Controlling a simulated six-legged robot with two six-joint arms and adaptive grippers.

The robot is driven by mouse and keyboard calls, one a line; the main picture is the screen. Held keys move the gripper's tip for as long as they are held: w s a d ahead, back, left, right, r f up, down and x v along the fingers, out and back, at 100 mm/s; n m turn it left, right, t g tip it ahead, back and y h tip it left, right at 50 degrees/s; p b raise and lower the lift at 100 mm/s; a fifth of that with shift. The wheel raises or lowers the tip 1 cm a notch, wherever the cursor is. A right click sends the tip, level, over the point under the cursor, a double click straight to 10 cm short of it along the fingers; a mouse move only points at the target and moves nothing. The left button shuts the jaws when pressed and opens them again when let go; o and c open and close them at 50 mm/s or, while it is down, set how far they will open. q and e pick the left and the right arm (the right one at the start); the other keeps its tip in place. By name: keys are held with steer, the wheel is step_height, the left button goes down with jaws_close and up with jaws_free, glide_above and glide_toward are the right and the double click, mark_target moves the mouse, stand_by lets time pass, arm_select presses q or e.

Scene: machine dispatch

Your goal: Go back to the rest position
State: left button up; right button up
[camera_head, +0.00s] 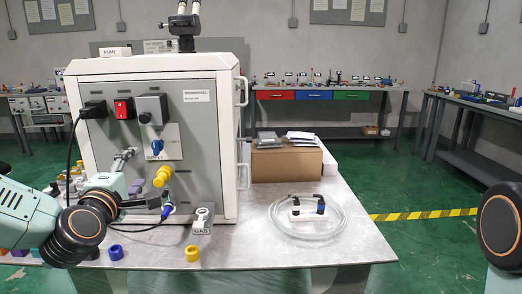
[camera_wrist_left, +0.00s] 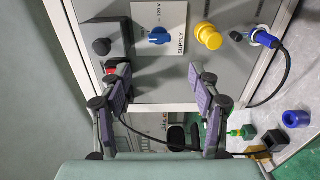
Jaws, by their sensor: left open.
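My left gripper (camera_head: 146,178) is open and empty in front of the lower front panel of the white and grey machine (camera_head: 200,130). In the left wrist view my left gripper (camera_wrist_left: 158,76) has its two fingers well apart, with nothing between the tips. The blue supply knob (camera_head: 152,148) is just above the gripper in the head view; it also shows beyond the fingertips in the left wrist view (camera_wrist_left: 159,35). I cannot tell exactly how far the fingertips are from the panel. My right gripper is out of view; only a part of my right arm shows at the right edge.
A yellow fitting (camera_head: 162,176) and a blue connector (camera_head: 167,209) stick out of the panel near the gripper. A gas-labelled stand (camera_head: 202,222), yellow ring (camera_head: 192,253), blue ring (camera_head: 115,252) and coiled tube (camera_head: 340,222) are on the table. A cardboard box (camera_head: 285,165) stands behind.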

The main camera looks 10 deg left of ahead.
arm_select(q)
steer(key=s+d+f+m+g+h, duration=0.25)
steer(key=d+f+m, duration=0.2)
steer(key=f, duration=0.35)
steer(key=s+d+f+m+g+h, duration=0.1)
steer(key=s+d+f+m+g, duration=0.3)
steer(key=f, duration=0.4)
steer(key=s+d+f+m+g+h, duration=0.1)
steer(key=s+d+f+m+g, duration=0.15)
steer(key=f+m, duration=0.4)
steer(key=s+d+f+m+g, duration=0.1)
steer(key=s+f+g, duration=0.2)
steer(key=s+f, duration=0.3)
steer(key=s+d+f+m+g, duration=0.2)
steer(key=s+f, duration=0.4)
steer(key=s, duration=0.6)
steer(key=s+d+f+m+g, duration=0.1)
steer(key=s+f+m+g, duration=0.1)
steer(key=s+f, duration=0.4)
steer(key=s+g, duration=0.1)
steer(key=s, duration=0.2)
steer(key=shift+d+g, duration=0.3)
steer(key=shift+d, duration=0.1)
steer(key=shift+s+y, duration=0.1)
steer(key=shift+y, duration=0.15)
